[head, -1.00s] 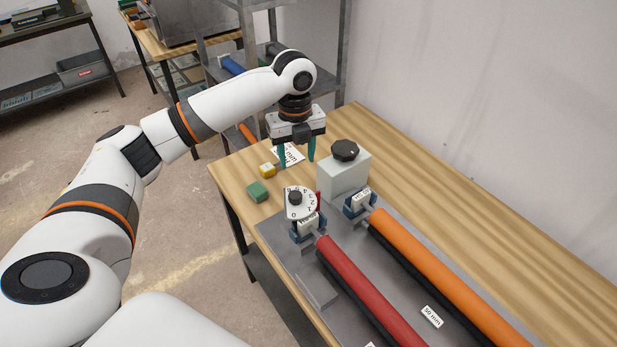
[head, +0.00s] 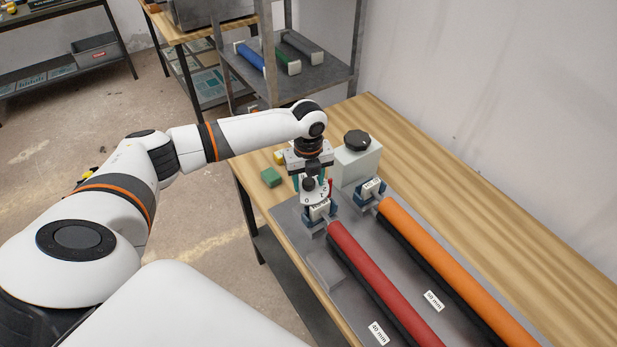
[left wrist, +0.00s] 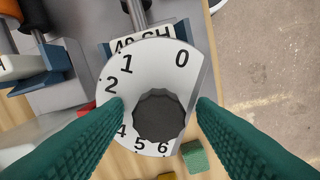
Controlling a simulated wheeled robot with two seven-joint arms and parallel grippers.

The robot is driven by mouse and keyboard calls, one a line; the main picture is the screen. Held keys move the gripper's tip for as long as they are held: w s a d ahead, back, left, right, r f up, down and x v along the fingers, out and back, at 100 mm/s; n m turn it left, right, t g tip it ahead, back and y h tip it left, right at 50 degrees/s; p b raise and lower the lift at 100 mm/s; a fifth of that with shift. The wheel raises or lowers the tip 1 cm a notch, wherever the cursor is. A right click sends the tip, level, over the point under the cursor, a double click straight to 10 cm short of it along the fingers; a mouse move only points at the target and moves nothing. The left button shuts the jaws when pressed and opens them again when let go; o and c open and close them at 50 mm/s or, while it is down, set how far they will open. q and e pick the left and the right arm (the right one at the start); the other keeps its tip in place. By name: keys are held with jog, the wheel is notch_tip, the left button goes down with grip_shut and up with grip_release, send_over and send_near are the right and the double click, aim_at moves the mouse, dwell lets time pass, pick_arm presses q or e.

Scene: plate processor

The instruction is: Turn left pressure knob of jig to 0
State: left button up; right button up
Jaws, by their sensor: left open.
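The left pressure knob (left wrist: 160,115) of the jig is a dark ribbed knob on a white dial (left wrist: 112,72) numbered 0 to 6. It also shows in the head view (head: 308,184), at the far end of the red roller. A red piece (left wrist: 88,106) pokes out beside the dial, near the 2. The 3 is hidden behind a finger. My left gripper (left wrist: 160,104) is open, pointing down over the dial. Its green fingers stand on either side of the knob, with visible gaps. My right gripper is not in view.
The jig plate (head: 325,268) carries a red roller (head: 375,275) and an orange roller (head: 455,265). A green block (head: 271,177) and a yellow block (head: 280,157) lie near the table's left edge.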

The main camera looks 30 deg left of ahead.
pick_arm(q)
jog(key=shift+c, duration=1.4)
jog(key=c, duration=0.7)
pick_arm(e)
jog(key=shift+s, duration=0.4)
pick_arm(q)
jog(key=shift+r, duration=0.1)
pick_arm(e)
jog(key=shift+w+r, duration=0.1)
